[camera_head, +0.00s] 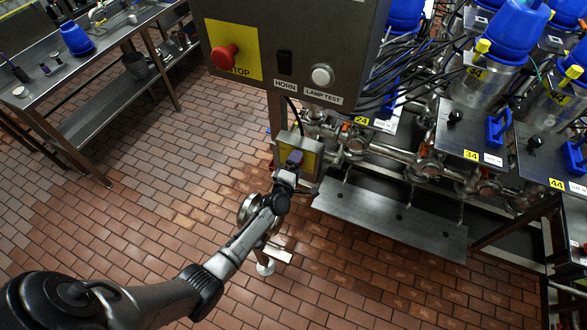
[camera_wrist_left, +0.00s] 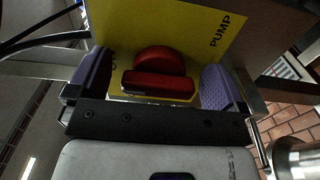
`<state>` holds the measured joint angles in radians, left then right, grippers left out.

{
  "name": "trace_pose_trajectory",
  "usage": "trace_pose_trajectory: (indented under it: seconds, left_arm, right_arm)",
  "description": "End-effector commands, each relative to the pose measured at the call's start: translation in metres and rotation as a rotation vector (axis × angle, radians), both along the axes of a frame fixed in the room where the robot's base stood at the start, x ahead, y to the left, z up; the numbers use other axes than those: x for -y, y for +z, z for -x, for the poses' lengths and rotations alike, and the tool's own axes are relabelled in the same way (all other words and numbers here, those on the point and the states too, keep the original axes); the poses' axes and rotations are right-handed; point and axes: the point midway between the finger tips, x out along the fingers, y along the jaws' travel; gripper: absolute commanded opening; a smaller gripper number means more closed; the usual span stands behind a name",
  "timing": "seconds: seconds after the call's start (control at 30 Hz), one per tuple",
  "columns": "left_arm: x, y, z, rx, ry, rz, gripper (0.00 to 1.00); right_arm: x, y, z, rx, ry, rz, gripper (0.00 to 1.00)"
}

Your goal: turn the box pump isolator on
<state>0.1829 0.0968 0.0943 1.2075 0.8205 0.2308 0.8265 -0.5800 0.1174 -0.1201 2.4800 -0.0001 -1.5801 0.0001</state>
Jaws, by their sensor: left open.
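The pump isolator is a red rotary knob (camera_wrist_left: 158,83) on a yellow plate (camera_wrist_left: 205,30) marked PUMP. In the left wrist view its red handle bar lies roughly crosswise between my fingers. My left gripper (camera_wrist_left: 160,85) is open, with one purple finger at each end of the bar. Gaps show between both fingers and the knob. In the head view my left gripper (camera_head: 293,158) is in front of the small grey isolator box (camera_head: 311,143) and hides the knob. Part of the yellow plate (camera_head: 309,161) shows beside it. My right gripper is not in view.
Above the isolator box hangs a grey cabinet (camera_head: 345,25) with a red stop button (camera_head: 225,57) and a white lamp test button (camera_head: 322,75). Pipes and valves (camera_head: 357,147) run to the right above a metal tray (camera_head: 390,215). The tiled floor to the left is clear.

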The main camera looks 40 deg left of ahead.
Motion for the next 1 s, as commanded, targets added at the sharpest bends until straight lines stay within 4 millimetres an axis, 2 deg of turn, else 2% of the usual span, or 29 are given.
trace_pose_trajectory:
  seconds: [0.17, 0.5, 0.7, 1.0]
  left_arm:
    - [0.006, -0.001, 0.016, -0.002, -0.001, 0.002, 0.98]
    - [0.023, 0.000, 0.080, -0.002, 0.000, 0.002, 0.98]
    - [0.031, 0.000, 0.110, -0.001, 0.000, 0.000, 0.98]
    - [0.038, 0.000, 0.131, 0.000, 0.000, 0.000, 0.98]
  right_arm:
    - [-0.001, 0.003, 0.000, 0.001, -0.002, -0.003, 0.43]
    - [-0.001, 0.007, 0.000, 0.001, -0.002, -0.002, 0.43]
    - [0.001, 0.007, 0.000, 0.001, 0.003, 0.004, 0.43]
    - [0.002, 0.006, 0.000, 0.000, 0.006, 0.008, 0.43]
